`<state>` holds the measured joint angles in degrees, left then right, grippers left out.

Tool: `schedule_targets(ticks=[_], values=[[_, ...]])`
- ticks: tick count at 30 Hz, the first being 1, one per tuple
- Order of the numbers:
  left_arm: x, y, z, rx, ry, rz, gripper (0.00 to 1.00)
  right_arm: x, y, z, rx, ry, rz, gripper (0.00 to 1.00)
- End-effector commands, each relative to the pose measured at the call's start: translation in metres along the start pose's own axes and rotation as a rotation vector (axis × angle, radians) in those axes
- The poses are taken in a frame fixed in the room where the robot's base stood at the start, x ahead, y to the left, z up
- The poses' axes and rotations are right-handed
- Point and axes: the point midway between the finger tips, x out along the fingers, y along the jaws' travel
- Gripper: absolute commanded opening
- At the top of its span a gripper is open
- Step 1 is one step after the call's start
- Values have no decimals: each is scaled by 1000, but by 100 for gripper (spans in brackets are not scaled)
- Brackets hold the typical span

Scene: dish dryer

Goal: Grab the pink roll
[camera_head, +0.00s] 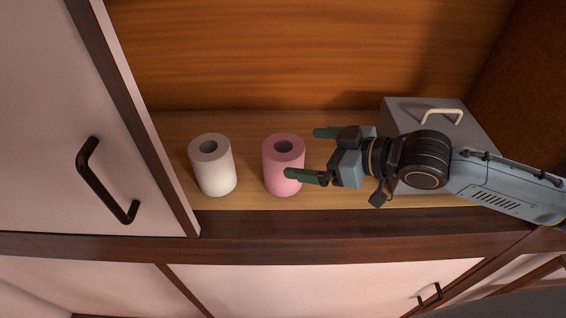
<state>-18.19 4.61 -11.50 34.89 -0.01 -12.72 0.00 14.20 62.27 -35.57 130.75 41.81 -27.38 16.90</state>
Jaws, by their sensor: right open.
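The pink roll (281,158) stands upright on the wooden shelf of the open cabinet, with the dark hole of its core facing up. My right gripper (304,154) comes in from the right, with its green fingers open and spread apart. The nearer finger overlaps the roll's lower right side in the picture; the farther finger is beyond the roll's upper right. I cannot tell whether either finger touches the roll. Nothing is held between the fingers. My left gripper is not in the picture.
A white roll (213,168) stands left of the pink one, with a gap between. A grey box (396,110) with a pale handle is on the right, partly behind my right arm. A cabinet door (45,120) with a black handle borders the left side. The shelf's front edge (330,223) is dark wood.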

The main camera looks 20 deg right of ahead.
Motion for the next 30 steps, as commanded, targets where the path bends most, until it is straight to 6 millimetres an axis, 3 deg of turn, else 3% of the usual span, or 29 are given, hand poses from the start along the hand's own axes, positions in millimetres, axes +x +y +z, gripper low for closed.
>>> schedule_targets(ticks=[9, 19, 28, 30], values=[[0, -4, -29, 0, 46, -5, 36, 24, 0, 1, 1, 0, 0, 100], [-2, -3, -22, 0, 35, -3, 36, 68, 4, 7, 1, 1, 0, 100], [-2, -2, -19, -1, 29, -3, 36, 73, 4, 8, -1, -1, 0, 100], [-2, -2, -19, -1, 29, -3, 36, 73, 4, 8, 0, -1, 0, 93]])
